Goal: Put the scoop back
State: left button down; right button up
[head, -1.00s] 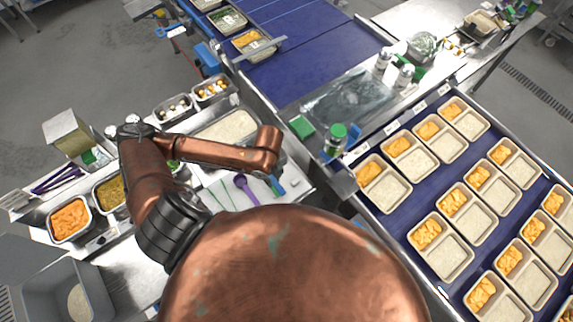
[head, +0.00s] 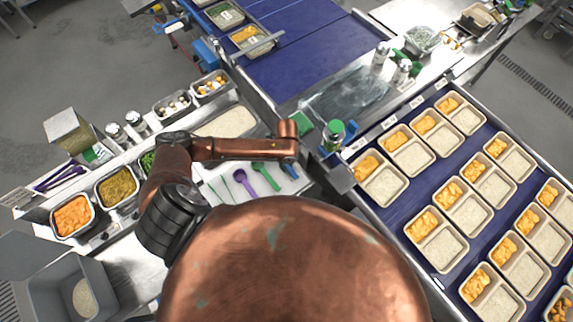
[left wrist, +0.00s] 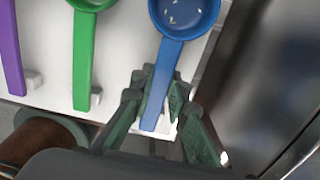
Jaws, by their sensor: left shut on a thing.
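The blue scoop (left wrist: 166,72) is at the right end of a white board (left wrist: 125,60) in the left wrist view. A few rice grains lie in its bowl. My left gripper (left wrist: 159,100) is shut on its handle, one finger on each side. In the head view my left gripper (head: 289,166) is at the board's right end, small and partly covered by its own arm. A green scoop (left wrist: 84,55) and a purple scoop (left wrist: 10,50) lie to the left on the board. I cannot tell whether the blue scoop touches the board. My right gripper is not in view.
A pan of rice (head: 228,121) stands behind the board, with food pans such as the orange one (head: 72,215) to the left. A green-lidded shaker (head: 333,133) stands close on the right. Filled trays (head: 437,240) cover the blue belt (head: 400,208) at right.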

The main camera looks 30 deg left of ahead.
pick_arm(q)
jog(key=shift+f, duration=0.15)
jog(key=c, duration=1.9)
grip_release()
notch_tip(320, 180, up, 12)
jog(key=shift+r+b, duration=0.15)
jog(key=shift+b, duration=0.25)
